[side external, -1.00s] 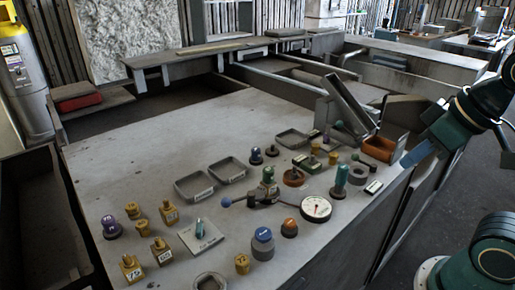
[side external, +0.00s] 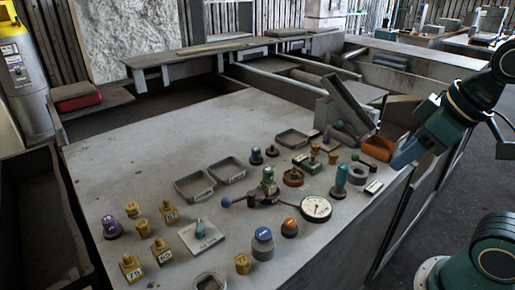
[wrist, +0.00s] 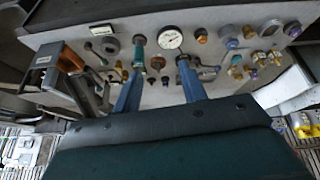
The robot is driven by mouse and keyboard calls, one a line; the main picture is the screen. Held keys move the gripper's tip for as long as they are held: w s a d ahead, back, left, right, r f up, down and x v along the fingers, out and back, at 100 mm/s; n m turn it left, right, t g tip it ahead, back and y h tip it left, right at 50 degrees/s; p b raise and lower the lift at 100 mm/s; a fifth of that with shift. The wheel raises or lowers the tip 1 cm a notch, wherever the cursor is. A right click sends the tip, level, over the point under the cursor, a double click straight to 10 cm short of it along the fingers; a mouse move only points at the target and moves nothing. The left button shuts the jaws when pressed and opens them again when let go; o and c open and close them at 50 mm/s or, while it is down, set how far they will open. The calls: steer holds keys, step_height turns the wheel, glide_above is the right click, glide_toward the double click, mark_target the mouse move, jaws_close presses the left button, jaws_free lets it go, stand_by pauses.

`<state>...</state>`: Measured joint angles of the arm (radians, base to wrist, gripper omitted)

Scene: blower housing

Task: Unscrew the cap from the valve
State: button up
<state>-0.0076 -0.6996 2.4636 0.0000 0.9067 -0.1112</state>
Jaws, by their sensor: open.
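The valve (side external: 268,188) stands near the middle of the bench, beside the dial gauge (side external: 316,208), with a green top and a lever ending in a blue ball (side external: 226,202). I cannot tell for sure which piece is its cap; the green top (side external: 269,174) is its uppermost part. In the wrist view the valve seems partly hidden behind my right finger. My gripper (side external: 405,155) is above the bench's right edge, well apart from the valve. In the wrist view my gripper (wrist: 158,88) shows two blue fingers spread apart with nothing held between them.
A teal post (side external: 340,180) and a grey ring (side external: 358,174) stand between my gripper and the valve. An orange bin (side external: 379,148) and a tilted grey panel (side external: 350,105) are close to my gripper. Several yellow pieces stand at the front left. The bench's left rear is clear.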

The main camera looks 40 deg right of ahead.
steer(key=w+a+r+n+g, duration=0.1)
steer(key=w+n+g, duration=0.1)
steer(key=w+n, duration=0.6)
steer(key=n+g, duration=0.3)
steer(key=n, duration=1.8)
glide_above(269, 169)
steer(key=f, duration=0.9)
steer(key=shift+s+d+f, duration=0.15)
steer(key=shift+s+f, duration=0.05)
steer(key=shift+f, duration=0.15)
steer(key=shift+w+f+n, duration=0.3)
steer(key=shift+f+n, duration=0.1)
steer(key=shift+n, duration=0.2)
steer(key=shift+m, duration=0.4)
steer(key=m, duration=1.3)
steer(key=shift+f, duration=3.5)
